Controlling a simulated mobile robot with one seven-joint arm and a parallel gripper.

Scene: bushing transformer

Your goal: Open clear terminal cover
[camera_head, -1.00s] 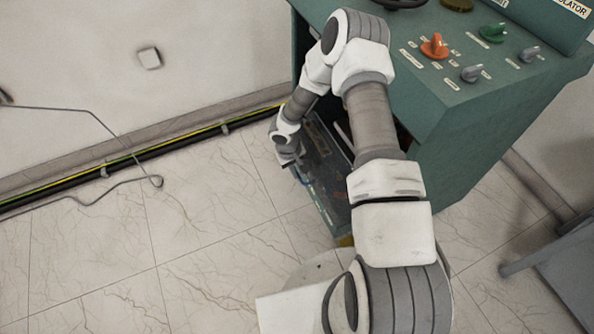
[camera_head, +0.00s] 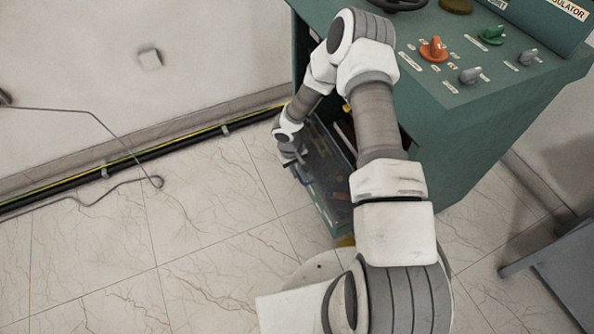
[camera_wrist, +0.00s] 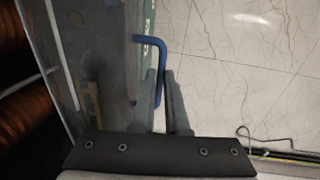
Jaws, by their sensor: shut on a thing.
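The clear terminal cover (camera_head: 328,178) is a see-through panel on the low left side of the green cabinet, partly hidden behind my arm. It also shows along the left in the wrist view (camera_wrist: 95,50). A blue bent handle (camera_wrist: 150,42) stands at the cover's edge. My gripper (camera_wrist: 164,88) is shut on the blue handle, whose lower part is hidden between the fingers. In the head view my gripper (camera_head: 297,164) is small beside the cover's left edge.
The green cabinet (camera_head: 455,140) carries knobs, including an orange one (camera_head: 433,48), on its top panel. Copper-coloured coils (camera_wrist: 25,95) show at the left in the wrist view. A black, yellow-striped cable (camera_head: 165,152) runs along the wall.

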